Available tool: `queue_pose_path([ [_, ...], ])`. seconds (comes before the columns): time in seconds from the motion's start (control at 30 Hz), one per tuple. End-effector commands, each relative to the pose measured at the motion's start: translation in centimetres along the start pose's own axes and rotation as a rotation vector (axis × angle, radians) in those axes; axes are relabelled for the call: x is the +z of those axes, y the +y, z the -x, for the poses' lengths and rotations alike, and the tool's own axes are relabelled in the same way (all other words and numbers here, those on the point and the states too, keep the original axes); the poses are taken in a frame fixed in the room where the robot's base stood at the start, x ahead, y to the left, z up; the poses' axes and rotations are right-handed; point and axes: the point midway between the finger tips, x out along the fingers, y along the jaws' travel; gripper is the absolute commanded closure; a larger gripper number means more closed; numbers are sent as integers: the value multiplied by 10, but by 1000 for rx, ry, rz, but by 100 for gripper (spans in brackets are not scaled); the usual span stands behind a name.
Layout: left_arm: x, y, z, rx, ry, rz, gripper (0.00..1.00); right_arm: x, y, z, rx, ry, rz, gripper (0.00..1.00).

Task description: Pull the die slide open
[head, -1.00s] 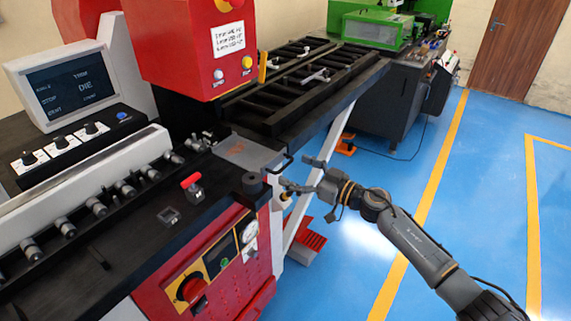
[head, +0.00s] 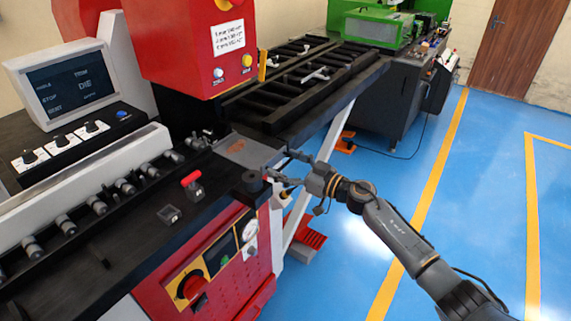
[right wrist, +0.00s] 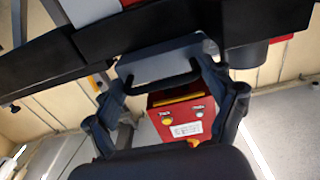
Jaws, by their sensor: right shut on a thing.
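The die slide is a flat grey plate (head: 243,150) at the front edge of the machine's black bed, below the red head. Its dark bar handle (right wrist: 160,84) shows at the plate's edge in the right wrist view, where the plate's grey underside (right wrist: 165,62) also shows. My right gripper (head: 277,166) reaches in from the right at the bed's edge, its fingers at the handle. In the right wrist view its two fingers (right wrist: 165,76) stand on either side of the handle, shut on it. The exact finger contact is hard to see. My left gripper is out of view.
The red control cabinet (head: 221,255) is below. A black slatted rack (head: 300,85) lies behind. Blue floor on the right is clear.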

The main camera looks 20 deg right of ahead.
Motion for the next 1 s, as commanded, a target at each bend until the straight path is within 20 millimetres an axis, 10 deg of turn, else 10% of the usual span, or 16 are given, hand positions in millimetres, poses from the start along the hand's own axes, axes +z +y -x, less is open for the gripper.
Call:
queue_pose_path([
  [0.37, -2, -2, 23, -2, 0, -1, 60, -3, 3, 42, 8, -6, -1, 74],
  [1.0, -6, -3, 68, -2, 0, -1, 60, -2, 3, 191, 9, -5, 2, 74],
])
